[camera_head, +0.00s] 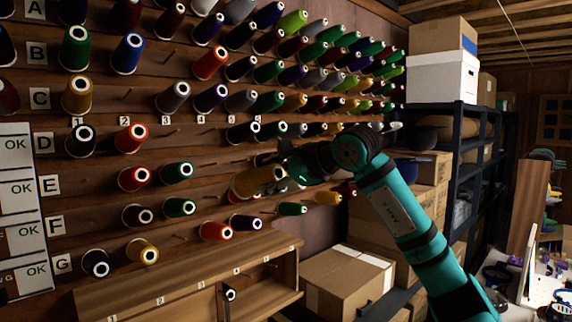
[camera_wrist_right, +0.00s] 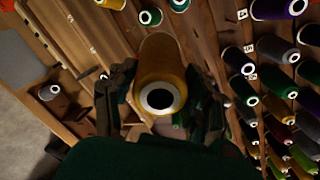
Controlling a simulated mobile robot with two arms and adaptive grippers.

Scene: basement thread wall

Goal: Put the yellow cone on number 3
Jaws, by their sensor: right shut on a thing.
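My right gripper (camera_head: 278,172) is shut on a yellow cone (camera_head: 247,183) and holds it in front of the thread wall, around rows E and F. In the right wrist view the yellow cone (camera_wrist_right: 158,60) lies between the two fingers, its white-ringed end facing the camera. A number 3 label (camera_head: 205,284) is on the wooden ledge below the wall, lower left of the cone. Another 3 label (camera_head: 165,119) is on the wall under row C. My left gripper is not in view.
The wooden ledge (camera_head: 185,277) has bare top space. Cardboard boxes (camera_head: 345,279) and a dark shelf (camera_head: 462,150) stand to the right.

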